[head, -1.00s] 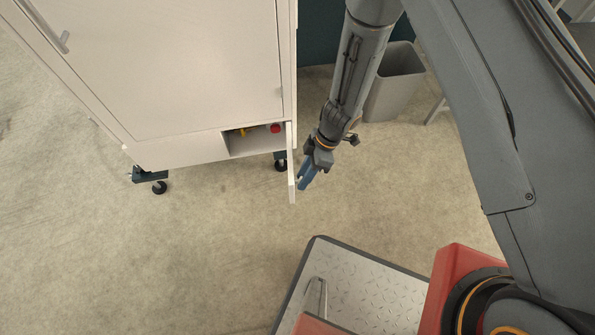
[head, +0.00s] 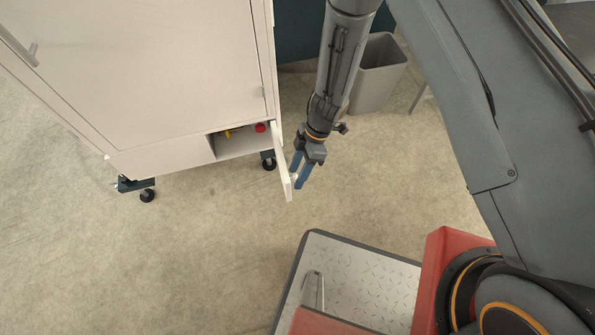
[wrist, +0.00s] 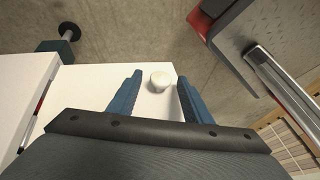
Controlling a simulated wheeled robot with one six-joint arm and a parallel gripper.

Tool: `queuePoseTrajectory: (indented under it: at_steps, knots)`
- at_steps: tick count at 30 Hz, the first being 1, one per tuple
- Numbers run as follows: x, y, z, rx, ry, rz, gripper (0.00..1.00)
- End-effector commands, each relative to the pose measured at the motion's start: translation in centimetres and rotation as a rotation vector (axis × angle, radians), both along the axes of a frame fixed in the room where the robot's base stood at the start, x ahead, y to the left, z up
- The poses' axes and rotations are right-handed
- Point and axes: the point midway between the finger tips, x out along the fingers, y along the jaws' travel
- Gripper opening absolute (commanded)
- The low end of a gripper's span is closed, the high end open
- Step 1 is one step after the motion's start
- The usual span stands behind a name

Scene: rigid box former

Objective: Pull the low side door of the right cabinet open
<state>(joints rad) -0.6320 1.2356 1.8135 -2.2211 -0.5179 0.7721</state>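The right cabinet (head: 150,75) is white and stands on casters. Its low side door (head: 283,165) stands open, sticking out from the cabinet's right corner toward me. A small white round knob (wrist: 160,80) is on the door's face in the wrist view. My gripper (head: 298,181) is at the door's outer end, on its right side. Its blue fingers are spread, one on each side of the knob, with gaps between them and it in the wrist view.
The open low compartment (head: 235,142) shows a red item (head: 260,127) and something yellow. A grey bin (head: 378,75) stands behind my arm. The floor in front of the cabinet is clear. My base platform is at the bottom.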

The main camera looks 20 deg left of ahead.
Motion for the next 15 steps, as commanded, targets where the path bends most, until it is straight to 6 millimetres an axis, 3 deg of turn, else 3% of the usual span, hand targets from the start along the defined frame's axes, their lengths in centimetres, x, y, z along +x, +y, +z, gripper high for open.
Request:
queuePoseTrajectory:
  at_steps: [8, 15]
  knots:
    - [0.2, -0.1, 0.5, 0.000, 0.000, 0.001, 0.45]
    - [1.8, -0.7, 3.8, 0.002, -0.002, -0.001, 0.45]
